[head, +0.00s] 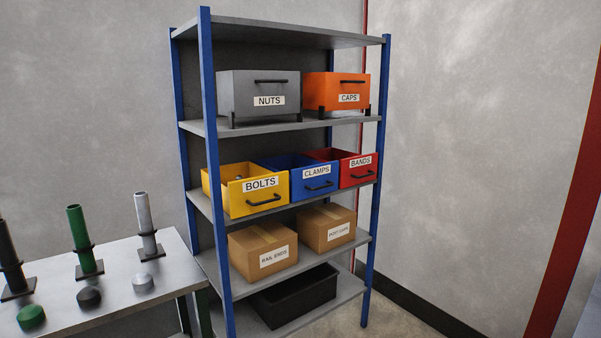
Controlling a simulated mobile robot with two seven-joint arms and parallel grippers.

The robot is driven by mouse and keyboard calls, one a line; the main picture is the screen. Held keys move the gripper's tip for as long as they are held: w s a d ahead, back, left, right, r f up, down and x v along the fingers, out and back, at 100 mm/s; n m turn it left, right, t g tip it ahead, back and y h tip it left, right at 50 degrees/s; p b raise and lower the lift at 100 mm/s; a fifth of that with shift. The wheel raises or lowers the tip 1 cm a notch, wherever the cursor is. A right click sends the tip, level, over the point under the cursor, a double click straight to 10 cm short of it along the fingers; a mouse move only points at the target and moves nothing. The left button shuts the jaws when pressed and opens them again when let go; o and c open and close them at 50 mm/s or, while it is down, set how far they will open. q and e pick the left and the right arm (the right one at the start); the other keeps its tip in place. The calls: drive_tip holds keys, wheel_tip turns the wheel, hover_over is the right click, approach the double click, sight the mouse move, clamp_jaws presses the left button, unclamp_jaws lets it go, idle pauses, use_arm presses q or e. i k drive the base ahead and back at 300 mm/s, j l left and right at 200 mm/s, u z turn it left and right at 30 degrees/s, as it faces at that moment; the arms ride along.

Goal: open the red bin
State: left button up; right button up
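The red bin (358,172), labelled BANDS, sits at the right end of the middle shelf. Its front faces me and carries a dark bar handle (362,174) below the white label. Its top looks open, and part of its inside and back wall shows. The blue bin beside it hides much of its left side. Neither of my grippers is in view.
The shelf unit (206,130) has blue posts. Beside the red bin stand a blue CLAMPS bin (316,188) and a yellow BOLTS bin (258,201). Grey NUTS and orange CAPS bins are above, cardboard boxes below. A table (110,285) with posts stands left.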

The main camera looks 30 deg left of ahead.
sight(354, 169)
drive_tip(key=u, duration=0.6)
drive_tip(key=i+u, duration=0.15)
drive_tip(key=i, duration=0.3)
drive_tip(key=i+l+u, duration=0.1)
drive_tip(key=i, duration=0.35)
drive_tip(key=i+l+u, duration=0.15)
drive_tip(key=i, duration=0.3)
drive_tip(key=i+l+u, duration=0.1)
drive_tip(key=i, duration=0.35)
drive_tip(key=i+l+u, duration=0.15)
drive_tip(key=i+l, duration=0.15)
drive_tip(key=i, duration=0.15)
